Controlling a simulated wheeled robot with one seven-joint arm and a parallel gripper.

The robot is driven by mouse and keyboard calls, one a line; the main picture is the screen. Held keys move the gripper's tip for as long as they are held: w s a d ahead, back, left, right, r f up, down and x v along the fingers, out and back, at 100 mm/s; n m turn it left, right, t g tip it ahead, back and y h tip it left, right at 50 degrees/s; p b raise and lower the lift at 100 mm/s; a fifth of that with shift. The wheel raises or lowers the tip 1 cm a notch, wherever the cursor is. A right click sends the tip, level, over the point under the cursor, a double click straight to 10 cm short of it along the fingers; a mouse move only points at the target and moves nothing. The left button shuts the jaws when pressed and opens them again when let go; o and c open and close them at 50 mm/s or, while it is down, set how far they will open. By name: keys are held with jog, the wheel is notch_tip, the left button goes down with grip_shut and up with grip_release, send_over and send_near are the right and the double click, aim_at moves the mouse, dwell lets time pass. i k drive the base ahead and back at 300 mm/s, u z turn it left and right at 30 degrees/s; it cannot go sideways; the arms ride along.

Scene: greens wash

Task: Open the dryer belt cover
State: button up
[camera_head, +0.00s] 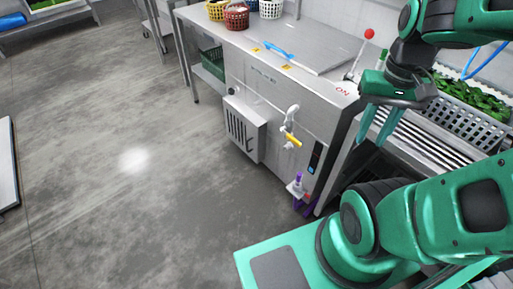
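My gripper (372,143) hangs at the right, fingers pointing down. A gap shows between the fingers and nothing is in them. It appears in front of the right end of a stainless steel machine (280,105); I cannot tell whether it touches anything. I cannot tell for certain which part is the dryer belt cover. A flat grey panel (330,58) lies on the machine's top, left of my gripper. A lever with a red ball (369,34) stands by an ON mark (344,91). A slatted belt-like surface (418,132) is partly hidden behind my gripper and arm.
A grey basket of greens (470,115) stands at the right. Red (236,17) and yellow (216,10) baskets stand on the far counter. A yellow-handled tap (291,138) and vented box (243,130) project from the machine's front. A purple bottle (298,188) hangs low.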

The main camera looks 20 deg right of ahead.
aim_at(242, 130)
jog(key=z, duration=0.1)
jog(key=i, duration=1)
